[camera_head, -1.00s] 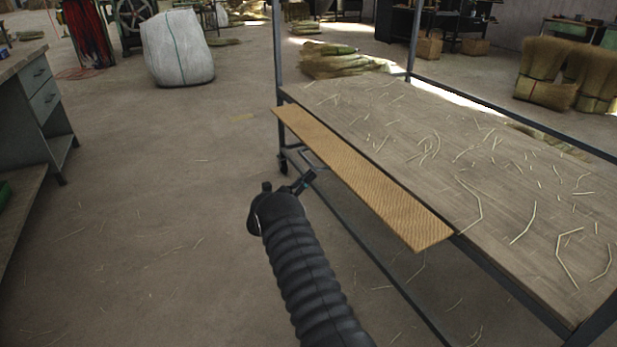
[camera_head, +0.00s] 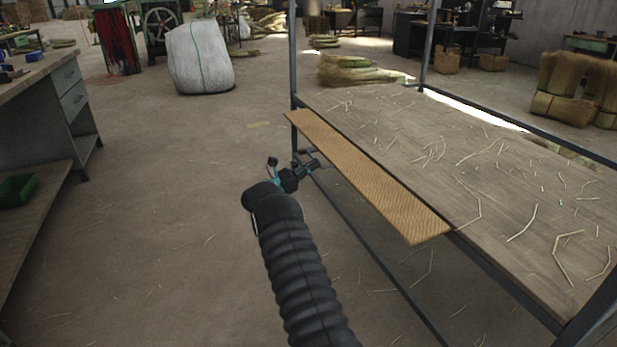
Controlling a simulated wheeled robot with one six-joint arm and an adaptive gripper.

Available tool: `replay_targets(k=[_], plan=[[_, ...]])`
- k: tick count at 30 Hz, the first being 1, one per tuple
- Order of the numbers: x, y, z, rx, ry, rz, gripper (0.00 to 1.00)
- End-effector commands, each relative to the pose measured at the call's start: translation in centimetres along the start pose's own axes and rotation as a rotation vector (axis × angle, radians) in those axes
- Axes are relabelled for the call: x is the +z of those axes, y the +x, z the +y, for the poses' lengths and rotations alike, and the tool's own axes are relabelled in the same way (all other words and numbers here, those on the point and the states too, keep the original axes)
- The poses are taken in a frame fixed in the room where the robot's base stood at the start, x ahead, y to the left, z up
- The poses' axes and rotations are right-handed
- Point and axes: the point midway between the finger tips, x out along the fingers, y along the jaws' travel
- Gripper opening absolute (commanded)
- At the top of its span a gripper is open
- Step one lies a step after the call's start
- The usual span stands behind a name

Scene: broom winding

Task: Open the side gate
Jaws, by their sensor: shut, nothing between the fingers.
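The side gate looks to be the long tan, textured panel (camera_head: 365,175) along the left edge of the cart's wooden deck (camera_head: 440,130). It sticks out from that edge, its broad face turned up, roughly level with the deck; its exact tilt is hard to tell. My gripper (camera_head: 318,163) is shut and empty. In the picture it sits just left of the panel's outer edge, towards the far end. I cannot tell whether the fingertips touch the panel or reach under it. The panel's underside and hinge are hidden.
Straw bits litter the deck, framed by dark metal posts (camera_head: 293,50). A workbench (camera_head: 60,100) with a green bin (camera_head: 17,190) stands on the left. A white sack (camera_head: 200,58) and straw bundles (camera_head: 355,70) are farther back. The floor between bench and cart is mostly clear.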

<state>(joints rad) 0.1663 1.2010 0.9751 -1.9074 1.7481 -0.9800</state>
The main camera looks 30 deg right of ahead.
Motion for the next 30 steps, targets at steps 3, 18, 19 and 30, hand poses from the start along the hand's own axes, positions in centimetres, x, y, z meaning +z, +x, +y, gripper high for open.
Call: replay_targets(k=[3, 18, 19, 30], plan=[[-1.35, 0.38, -0.37, -0.007, -0.017, 0.012, 0.00], [-1.75, 0.21, -0.38, -0.003, -0.023, 0.014, 0.00], [-1.75, 0.21, -0.38, -0.003, -0.023, 0.014, 0.00], [-2.07, 0.06, -0.38, -0.003, -0.023, 0.014, 0.00]])
